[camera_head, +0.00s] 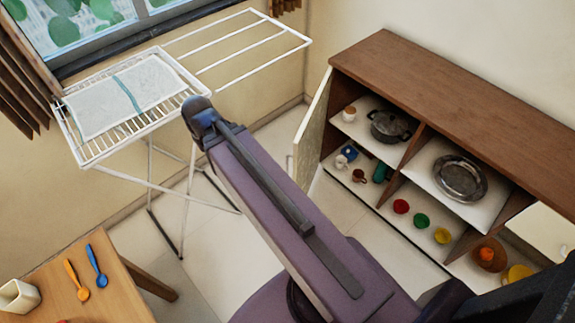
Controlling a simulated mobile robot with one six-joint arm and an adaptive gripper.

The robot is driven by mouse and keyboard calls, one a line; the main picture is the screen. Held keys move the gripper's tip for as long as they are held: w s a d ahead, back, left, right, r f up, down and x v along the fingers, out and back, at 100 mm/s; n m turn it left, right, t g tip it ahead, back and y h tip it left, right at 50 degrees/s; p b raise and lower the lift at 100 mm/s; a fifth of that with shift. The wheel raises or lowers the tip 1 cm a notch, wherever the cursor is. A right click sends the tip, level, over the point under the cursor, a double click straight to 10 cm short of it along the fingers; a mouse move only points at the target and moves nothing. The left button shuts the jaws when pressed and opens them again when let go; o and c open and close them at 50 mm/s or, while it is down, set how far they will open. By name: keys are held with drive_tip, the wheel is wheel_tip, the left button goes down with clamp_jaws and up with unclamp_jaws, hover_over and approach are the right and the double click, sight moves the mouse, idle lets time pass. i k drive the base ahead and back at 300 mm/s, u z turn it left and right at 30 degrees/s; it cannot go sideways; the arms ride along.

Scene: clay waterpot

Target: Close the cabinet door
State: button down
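The wooden cabinet (455,105) stands along the right wall with its front open and its shelves exposed. Its pale left door (312,128) stands open, swung outward from the cabinet's left end. The lower part of this door is partly hidden behind my purple body part. A pale panel (542,232) shows at the cabinet's right end; I cannot tell whether it is a second door.
A dark pot (391,126), a metal bowl (460,178) and several small cups and bowls sit on the shelves. A white drying rack (245,50) stands left of the door. A wooden table (120,295) with two spoons is at lower left. Floor between is clear.

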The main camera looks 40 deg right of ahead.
sight(307, 145)
drive_tip(key=k, duration=1.3)
drive_tip(key=z, duration=0.9)
drive_tip(key=i, duration=0.4)
